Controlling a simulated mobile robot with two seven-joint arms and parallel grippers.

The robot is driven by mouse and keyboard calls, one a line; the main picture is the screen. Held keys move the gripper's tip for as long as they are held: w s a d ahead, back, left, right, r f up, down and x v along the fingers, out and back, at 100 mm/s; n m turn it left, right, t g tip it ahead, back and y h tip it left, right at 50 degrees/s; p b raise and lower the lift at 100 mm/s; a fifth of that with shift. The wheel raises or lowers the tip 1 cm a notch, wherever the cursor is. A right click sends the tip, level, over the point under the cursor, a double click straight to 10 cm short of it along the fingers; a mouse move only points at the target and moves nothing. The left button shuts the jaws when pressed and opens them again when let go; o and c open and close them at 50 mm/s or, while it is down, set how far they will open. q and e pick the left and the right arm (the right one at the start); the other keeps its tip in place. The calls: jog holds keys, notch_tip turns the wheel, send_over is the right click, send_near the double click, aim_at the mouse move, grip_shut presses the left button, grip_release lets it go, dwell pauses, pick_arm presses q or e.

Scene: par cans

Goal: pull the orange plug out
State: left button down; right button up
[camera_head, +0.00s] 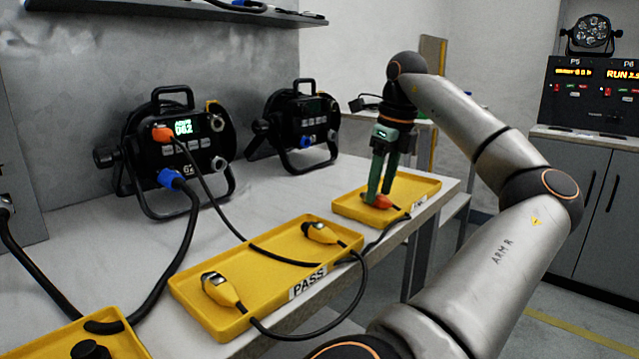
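An orange plug (162,133) sits in the upper left of the near black par can's (188,140) panel. A black cable runs down from it across the table. A second orange plug (382,202) lies in the far yellow tray (424,186), with a black cable at its right end. My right gripper (378,196) points straight down into that tray, its green fingertips at this second plug. A narrow gap shows between the fingers, but whether they grip the plug is unclear. My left gripper is out of view.
A blue plug (172,179) sits in the near can. A second par can (300,124) stands behind. The middle yellow tray (262,282), marked PASS, holds two yellow plugs (222,290) joined by a looping cable. Another yellow tray (122,340) is at the lower left.

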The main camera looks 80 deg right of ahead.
aim_at(389, 201)
jog(key=shift+o, duration=0.3)
pick_arm(q)
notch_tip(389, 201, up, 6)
jog(key=p, duration=0.6)
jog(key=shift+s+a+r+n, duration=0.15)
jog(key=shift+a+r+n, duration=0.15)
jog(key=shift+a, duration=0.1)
pick_arm(e)
notch_tip(389, 201, up, 12)
jog(key=s+a, duration=0.1)
jog(key=shift+s+r, duration=0.15)
jog(key=shift+s, duration=0.25)
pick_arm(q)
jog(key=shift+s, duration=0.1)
pick_arm(e)
jog(key=shift+s+a, duration=0.1)
jog(key=shift+a, duration=0.05)
